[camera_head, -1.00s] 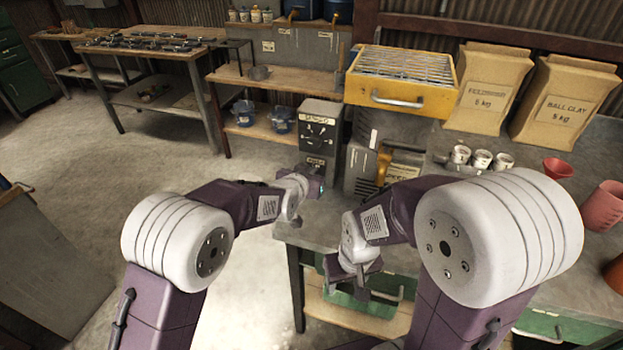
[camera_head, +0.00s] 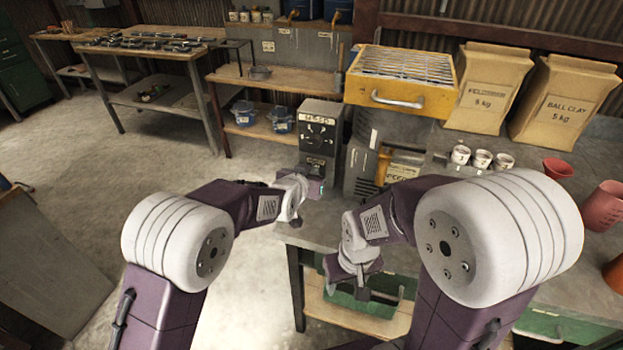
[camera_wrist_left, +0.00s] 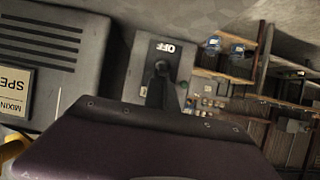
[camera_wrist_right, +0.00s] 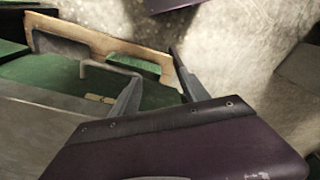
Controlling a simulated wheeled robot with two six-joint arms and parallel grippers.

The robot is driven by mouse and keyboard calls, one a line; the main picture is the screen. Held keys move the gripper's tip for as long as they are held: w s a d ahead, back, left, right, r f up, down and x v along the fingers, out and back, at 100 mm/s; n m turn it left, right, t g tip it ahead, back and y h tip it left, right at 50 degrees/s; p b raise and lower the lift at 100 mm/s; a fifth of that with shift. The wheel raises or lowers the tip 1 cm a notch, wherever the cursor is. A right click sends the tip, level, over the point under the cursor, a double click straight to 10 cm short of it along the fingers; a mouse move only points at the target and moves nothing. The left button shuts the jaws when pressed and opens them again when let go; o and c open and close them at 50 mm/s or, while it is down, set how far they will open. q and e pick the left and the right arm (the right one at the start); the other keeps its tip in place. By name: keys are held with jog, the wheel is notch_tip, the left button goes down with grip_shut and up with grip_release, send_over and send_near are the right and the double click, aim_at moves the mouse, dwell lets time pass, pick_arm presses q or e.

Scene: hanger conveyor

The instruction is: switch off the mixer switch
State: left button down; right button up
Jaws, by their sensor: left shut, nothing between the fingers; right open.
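The mixer switch (camera_wrist_left: 162,68) is a dark lever or knob on a grey box with an OFF label, in the left wrist view. The grey control box (camera_head: 321,122) with a dial stands on the bench in the head view; its lower front is partly behind my left gripper. My left gripper (camera_head: 318,187) is shut and empty close in front of that lower part. In the left wrist view its fingers (camera_wrist_left: 157,95) overlap the switch's lower end; I cannot tell whether they touch. My right gripper (camera_head: 364,286) is open and empty by the bench's front edge, also in the right wrist view (camera_wrist_right: 155,85).
A grey louvered machine (camera_head: 364,165) stands right of the control box, with a yellow mesh-topped box (camera_head: 405,98) above it. Small cups (camera_head: 482,158) and paper sacks (camera_head: 563,100) are farther right. A green drawer (camera_head: 350,302) is below my right gripper. The floor left is open.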

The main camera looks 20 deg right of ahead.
pick_arm(q)
jog(key=shift+f+b, duration=0.3)
jog(key=shift+f, duration=0.1)
jog(key=shift+s+a, duration=0.1)
jog(key=shift+s+a+r, duration=0.1)
jog(key=shift+s+a, duration=0.1)
jog(key=shift+s, duration=0.05)
jog(key=shift+s+f+b+v, duration=0.1)
jog(key=shift+f+b+v, duration=0.05)
jog(key=shift+v, duration=0.9)
jog(key=shift+s+f+b+v, duration=0.1)
jog(key=shift+f+b+v, duration=0.05)
jog(key=shift+v, duration=0.95)
jog(key=shift+f+b+v, duration=0.15)
jog(key=shift+v, duration=0.9)
jog(key=shift+a, duration=0.1)
